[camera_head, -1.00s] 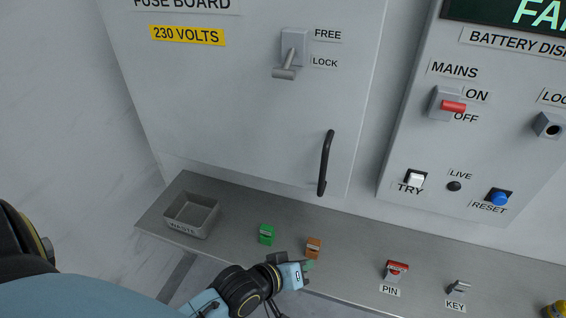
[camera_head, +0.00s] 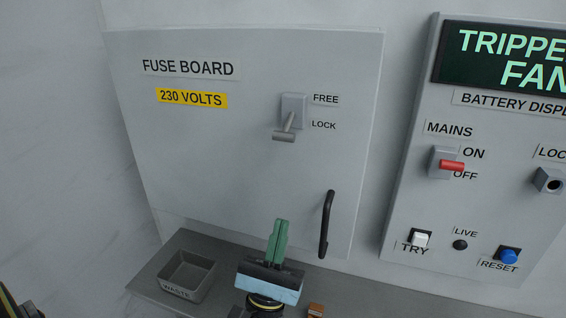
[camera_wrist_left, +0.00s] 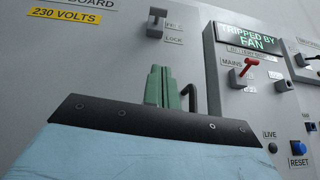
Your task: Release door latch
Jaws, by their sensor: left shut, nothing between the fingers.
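The door latch (camera_head: 284,136) is a grey lever on a plate on the fuse board door (camera_head: 220,165). Its handle points down, toward the LOCK label and away from FREE. In the left wrist view the latch (camera_wrist_left: 155,24) is at the top, above the fingers. My left gripper (camera_head: 278,238) has green fingers pressed together with nothing between them. It points up in front of the door's lower part, below the latch and apart from it in the picture. The black door handle (camera_head: 327,224) is right of the fingers. The door is closed.
A grey waste bin (camera_head: 187,276) stands on the shelf at lower left. An orange block (camera_head: 315,310) is partly cut off at the bottom. At right, a panel has a red mains switch (camera_head: 451,165), buttons and a display (camera_head: 510,57) reading TRIPPED BY FAN.

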